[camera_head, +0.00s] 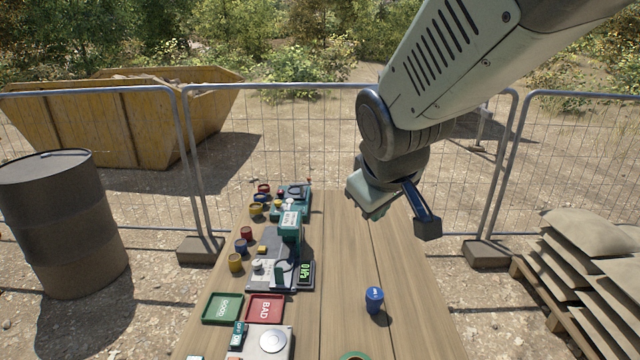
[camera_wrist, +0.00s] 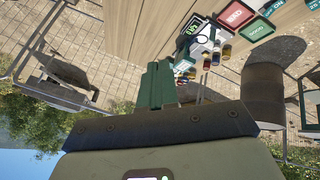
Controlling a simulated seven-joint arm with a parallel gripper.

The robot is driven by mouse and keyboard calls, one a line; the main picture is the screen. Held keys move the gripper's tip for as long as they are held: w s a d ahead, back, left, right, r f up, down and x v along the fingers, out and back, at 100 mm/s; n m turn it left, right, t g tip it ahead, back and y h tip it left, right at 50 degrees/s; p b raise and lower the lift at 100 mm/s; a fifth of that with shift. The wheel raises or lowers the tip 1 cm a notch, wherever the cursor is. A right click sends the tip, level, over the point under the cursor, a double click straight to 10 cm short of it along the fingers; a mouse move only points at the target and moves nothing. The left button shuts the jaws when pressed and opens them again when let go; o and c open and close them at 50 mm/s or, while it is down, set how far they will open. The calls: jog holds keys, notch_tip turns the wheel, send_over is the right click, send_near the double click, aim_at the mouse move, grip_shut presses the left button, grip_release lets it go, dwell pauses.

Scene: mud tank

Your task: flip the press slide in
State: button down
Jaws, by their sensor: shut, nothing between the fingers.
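The press (camera_head: 290,228) is a teal upright unit on a grey base, standing left of the middle of the wooden table. It also shows small at the top of the wrist view (camera_wrist: 203,38). A small teal-grey part (camera_head: 281,268) sits at its front, beside a green-lit display (camera_head: 306,270). I cannot tell for certain which part is the slide or how it is set. My gripper (camera_head: 374,210) is above the far right part of the table, apart from the press and to its right. Its green fingers (camera_wrist: 157,82) are shut and empty.
A green GOOD tray (camera_head: 222,308) and a red BAD tray (camera_head: 265,307) lie nearer. A white device (camera_head: 262,343) stands at the front. Several small coloured cups line the left side. A blue cup (camera_head: 374,299) stands on the right. The table between it and my gripper is clear.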

jog(key=w+a+f+n+y, duration=0.2)
jog(key=w+a+f+n, duration=0.3)
jog(key=a+f, duration=0.3)
jog(key=w+a+f+n+g+y, duration=0.1)
jog(key=w+a+f+n+y, duration=0.2)
jog(key=a+f, duration=0.5)
notch_tip(320, 180, down, 8)
jog(key=shift+w+a+n, duration=0.2)
jog(key=shift+w+n, duration=0.7)
jog(key=shift+w, duration=0.3)
jog(key=x, duration=1)
jog(key=w, duration=0.2)
jog(key=shift+w, duration=1)
